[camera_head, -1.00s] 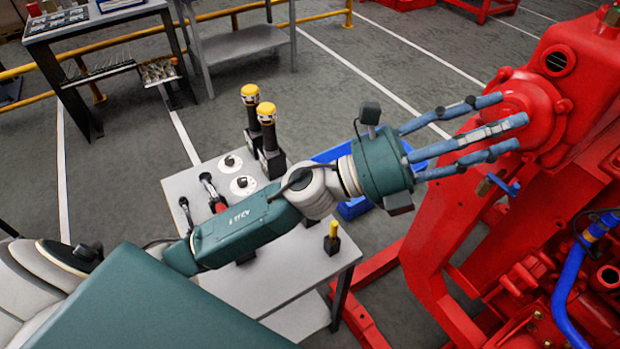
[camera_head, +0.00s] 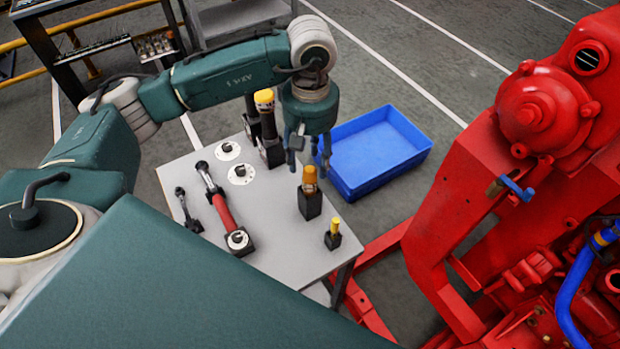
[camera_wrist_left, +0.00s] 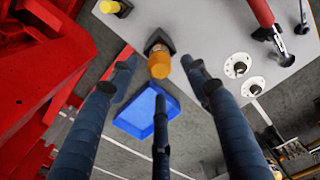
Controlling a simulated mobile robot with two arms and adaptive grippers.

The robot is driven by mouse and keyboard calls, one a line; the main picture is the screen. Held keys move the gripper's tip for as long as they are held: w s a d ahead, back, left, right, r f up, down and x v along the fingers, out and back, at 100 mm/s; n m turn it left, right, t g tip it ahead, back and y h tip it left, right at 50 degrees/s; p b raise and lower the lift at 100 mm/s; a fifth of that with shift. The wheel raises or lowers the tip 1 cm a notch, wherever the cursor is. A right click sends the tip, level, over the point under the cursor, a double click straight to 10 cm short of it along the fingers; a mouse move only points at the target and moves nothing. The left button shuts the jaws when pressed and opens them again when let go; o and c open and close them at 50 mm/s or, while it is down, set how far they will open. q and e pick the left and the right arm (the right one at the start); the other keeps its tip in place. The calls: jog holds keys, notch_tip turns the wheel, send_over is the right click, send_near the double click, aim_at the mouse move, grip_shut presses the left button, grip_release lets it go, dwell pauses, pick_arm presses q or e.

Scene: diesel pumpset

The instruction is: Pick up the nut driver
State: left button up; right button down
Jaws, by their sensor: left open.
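An upright tool with an amber handle, which I take for the nut driver (camera_head: 310,178), stands in a black holder (camera_head: 310,204) near the grey table's right edge. It also shows in the left wrist view (camera_wrist_left: 160,66), end-on between the fingers. My left gripper (camera_head: 308,158) points down just above the amber handle. Its fingers are spread and empty, and in the left wrist view (camera_wrist_left: 160,78) they surround the handle without visible contact. I cannot tell the exact gap. My right gripper is in neither view.
The grey table (camera_head: 275,262) also holds a small yellow-topped tool (camera_head: 334,227), two tall yellow-capped tools (camera_head: 264,101) and a red-handled wrench (camera_head: 222,208). A blue bin (camera_head: 375,155) lies behind right. A red pumpset (camera_head: 470,190) stands at the right.

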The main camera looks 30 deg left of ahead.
aim_at(310, 180)
pick_arm(q)
jog(key=shift+f, duration=0.95)
jog(key=f+p, duration=0.1)
jog(key=f, duration=0.1)
jog(key=f+p, duration=0.2)
jog(key=shift+s+f, duration=0.2)
jog(key=shift+f, duration=0.6)
jog(key=shift+c, duration=0.9)
jog(key=shift+w, duration=0.1)
grip_shut()
